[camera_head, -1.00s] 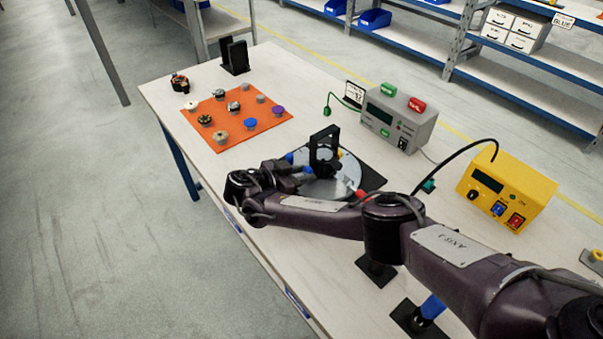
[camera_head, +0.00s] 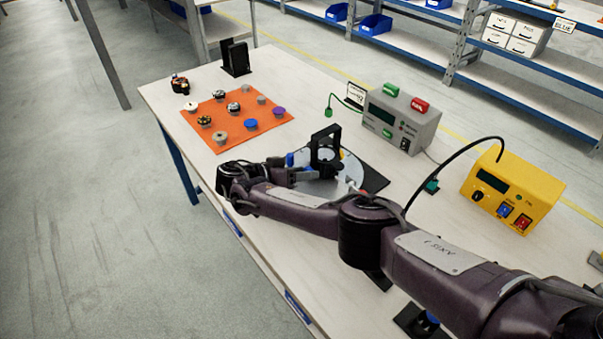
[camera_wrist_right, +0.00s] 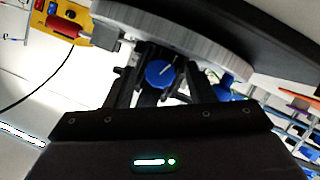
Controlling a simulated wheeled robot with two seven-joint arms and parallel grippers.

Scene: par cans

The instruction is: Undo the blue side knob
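A grey round fixture (camera_head: 352,172) with a black upright bracket (camera_head: 325,148) sits on a dark plate on the bench. In the right wrist view a blue knob (camera_wrist_right: 160,74) with a white line faces me below the grey disc rim (camera_wrist_right: 185,38). My right gripper (camera_wrist_right: 160,85) has one black finger on each side of this knob. The fingers look apart, with gaps beside the knob; contact is not clear. In the head view the right gripper (camera_head: 288,174) is at the fixture's left side, partly hidden by its arm. My left gripper is not in view.
A second blue part (camera_wrist_right: 228,91) is close to the right finger. Behind the fixture stand a grey tester box (camera_head: 400,120) and a yellow supply box (camera_head: 512,190) with a black cable. An orange mat (camera_head: 237,118) with several small knobs lies at the far left.

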